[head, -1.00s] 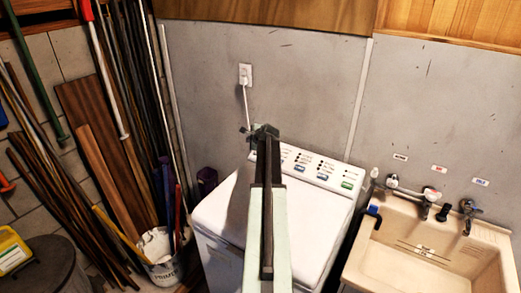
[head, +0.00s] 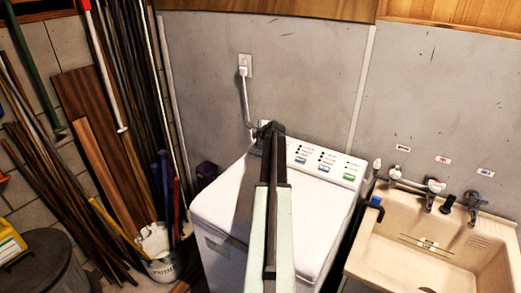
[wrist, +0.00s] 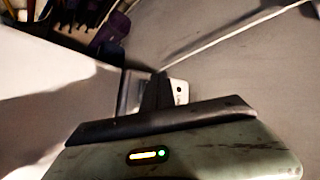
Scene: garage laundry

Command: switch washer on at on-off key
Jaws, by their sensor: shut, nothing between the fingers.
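The white washer (head: 235,215) stands against the grey wall in the head view, its lid shut. Its control panel (head: 335,165) runs along the back edge, with two blue keys (head: 300,160) and a green key (head: 349,177) at the right end. The key labels are too small to read. My gripper (head: 268,129) is shut and empty at the panel's left end, with my arm in front of part of the panel. In the wrist view my gripper (wrist: 155,92) is beside the panel's end (wrist: 180,92), where a small dark spot shows. Whether it touches cannot be told.
A sink (head: 420,245) with taps stands close to the washer's right. A bucket (head: 163,268), boards and poles crowd the left. A plugged-in cord hangs from the wall outlet (head: 245,65) behind my gripper.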

